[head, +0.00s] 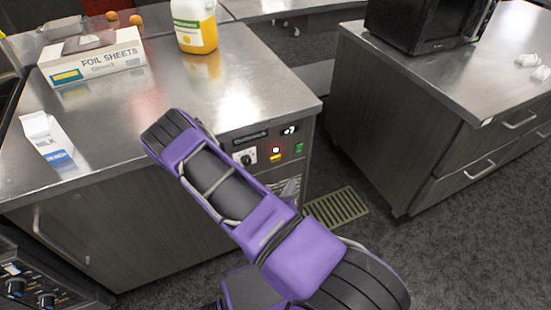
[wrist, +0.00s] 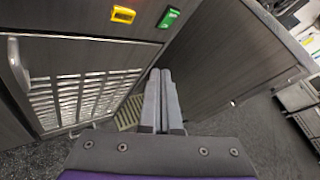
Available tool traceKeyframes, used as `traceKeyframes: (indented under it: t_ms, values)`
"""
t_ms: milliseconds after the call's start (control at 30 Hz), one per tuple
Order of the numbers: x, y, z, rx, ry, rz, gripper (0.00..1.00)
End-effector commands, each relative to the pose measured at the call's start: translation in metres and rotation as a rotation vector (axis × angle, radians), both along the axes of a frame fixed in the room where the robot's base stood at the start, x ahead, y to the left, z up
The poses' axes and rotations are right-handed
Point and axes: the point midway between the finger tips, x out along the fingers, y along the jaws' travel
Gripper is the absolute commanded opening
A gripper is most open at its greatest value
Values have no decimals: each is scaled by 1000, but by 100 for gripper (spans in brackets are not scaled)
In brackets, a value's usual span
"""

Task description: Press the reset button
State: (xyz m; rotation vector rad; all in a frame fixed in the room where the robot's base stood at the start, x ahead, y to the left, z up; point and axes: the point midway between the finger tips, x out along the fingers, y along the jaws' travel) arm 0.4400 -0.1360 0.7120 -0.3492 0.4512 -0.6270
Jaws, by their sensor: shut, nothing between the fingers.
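A control panel is set in the end face of a steel-topped counter (head: 230,85). It carries a dial (head: 245,157), a small lit display (head: 290,130), a small glowing round button (head: 276,150), a yellow piece (head: 275,158) and a green piece (head: 299,148). I cannot read which is the reset button. In the wrist view, the yellow piece (wrist: 123,14) and green piece (wrist: 169,17) show at the top. My gripper (wrist: 161,74) is shut and empty, appearing below the green piece, apart from the panel. In the head view my arm hides the gripper.
A vented grille (wrist: 85,90) lies below the panel. A floor drain grate (head: 336,207) lies in the aisle before a second counter (head: 440,130) with a microwave (head: 425,22). A milk carton (head: 48,142), foil sheets box (head: 95,62) and yellow jug (head: 195,25) stand on the first counter.

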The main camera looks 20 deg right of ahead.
Motion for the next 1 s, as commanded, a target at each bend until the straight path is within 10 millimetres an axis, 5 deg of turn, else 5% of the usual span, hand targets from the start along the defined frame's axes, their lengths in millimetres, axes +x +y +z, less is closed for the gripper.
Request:
traceKeyframes:
  t_ms: [333, 1000]
  values:
    - [10, 0, -1, 0, -2, -1, 0]
    - [86, 3, 0, 1, -1, -1, 0]
